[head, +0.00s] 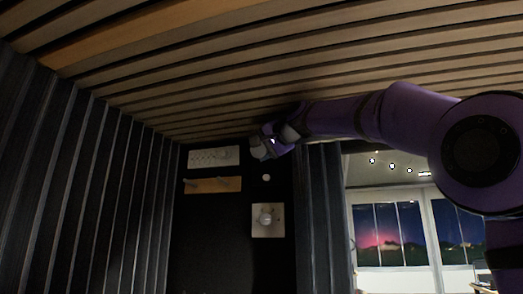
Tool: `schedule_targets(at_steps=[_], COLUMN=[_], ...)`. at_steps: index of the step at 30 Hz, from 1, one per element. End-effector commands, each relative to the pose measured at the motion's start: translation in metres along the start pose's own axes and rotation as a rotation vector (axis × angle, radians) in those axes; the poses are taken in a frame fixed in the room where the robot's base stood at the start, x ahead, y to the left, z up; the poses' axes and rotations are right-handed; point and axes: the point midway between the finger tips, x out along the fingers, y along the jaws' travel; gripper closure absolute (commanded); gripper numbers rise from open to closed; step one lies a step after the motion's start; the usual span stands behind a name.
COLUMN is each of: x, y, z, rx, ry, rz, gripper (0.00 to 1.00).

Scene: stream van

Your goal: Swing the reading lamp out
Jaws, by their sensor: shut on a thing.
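My purple arm reaches from the right to the dark back wall. My gripper (266,148) is at the top of that wall, just under the slatted ceiling. It is shut on a small pale grey piece (256,153), which looks like the reading lamp. The piece is dim and small, and my gripper partly covers it, so its joint and mounting cannot be made out.
Below my gripper are a small white round button (266,177) and a pale square plate with a round knob (266,217). To the left are a white panel (213,157) and a wooden peg rail (213,185). Dark curtains (325,220) hang right, before bright windows (388,235).

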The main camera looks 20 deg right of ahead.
Motion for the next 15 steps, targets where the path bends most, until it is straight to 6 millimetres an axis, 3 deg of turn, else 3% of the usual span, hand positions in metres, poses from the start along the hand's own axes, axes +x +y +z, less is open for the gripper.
schedule_targets(at_steps=[8, 9, 12, 15], x=[0.0001, 0.0001, 0.0001, 0.0], y=[0.0004, 0.0004, 0.0004, 0.0003], z=[0.0, 0.0, 0.0, -0.0001], rx=[0.004, 0.004, 0.004, 0.003], ry=[-0.002, -0.002, -0.002, -0.002], rz=[0.003, 0.003, 0.002, 0.002], gripper=[0.76, 0.5, 0.27, 0.27])
